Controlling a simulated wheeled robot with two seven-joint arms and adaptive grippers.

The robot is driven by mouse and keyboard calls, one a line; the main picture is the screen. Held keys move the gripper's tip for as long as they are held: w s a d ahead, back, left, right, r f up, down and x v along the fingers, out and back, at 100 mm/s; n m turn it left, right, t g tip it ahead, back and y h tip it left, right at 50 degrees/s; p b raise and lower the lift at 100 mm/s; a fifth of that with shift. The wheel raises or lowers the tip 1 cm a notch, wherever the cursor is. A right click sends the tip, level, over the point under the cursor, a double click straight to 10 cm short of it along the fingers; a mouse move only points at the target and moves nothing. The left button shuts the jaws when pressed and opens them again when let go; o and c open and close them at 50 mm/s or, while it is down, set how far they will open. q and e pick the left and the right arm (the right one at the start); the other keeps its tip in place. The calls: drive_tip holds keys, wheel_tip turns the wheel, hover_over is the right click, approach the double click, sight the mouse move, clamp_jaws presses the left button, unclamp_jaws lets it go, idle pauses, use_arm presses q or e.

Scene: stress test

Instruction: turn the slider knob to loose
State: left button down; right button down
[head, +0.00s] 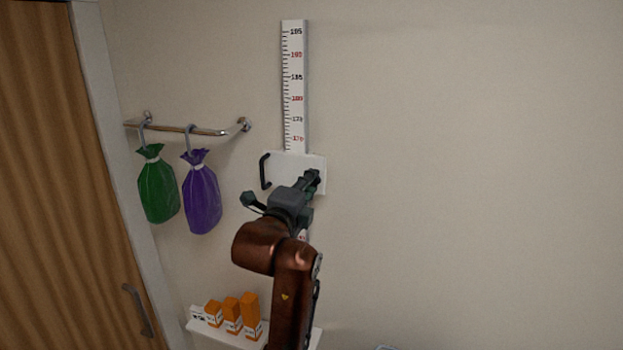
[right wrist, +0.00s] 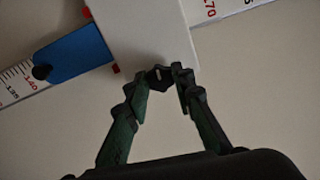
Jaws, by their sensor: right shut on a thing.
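The slider is a white block (head: 292,164) on a vertical wall ruler (head: 294,85), with a black handle (head: 265,171) at its left. In the right wrist view the white block (right wrist: 150,32) fills the top middle. My right gripper (head: 312,178) is at the block's right side in the head view. In the right wrist view its two fingers (right wrist: 168,78) are closed on a small black knob (right wrist: 158,76) at the block's edge. The knob's markings are not readable. My left gripper is not in view.
A blue piece (right wrist: 72,52) sits on the ruler beside the block. A green bag (head: 157,186) and a purple bag (head: 201,196) hang from a rail at left. A white shelf (head: 225,337) with orange boxes is below. The wall at right is bare.

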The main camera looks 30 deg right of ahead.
drive_tip(key=shift+n, duration=0.5)
drive_tip(key=shift+a+f+p, duration=0.1)
drive_tip(key=shift+p, duration=0.2)
drive_tip(key=c, duration=1.7)
unclamp_jaws()
drive_tip(key=shift+w, duration=0.1)
drive_tip(key=shift+o, duration=0.2)
drive_tip(key=v, duration=1.2)
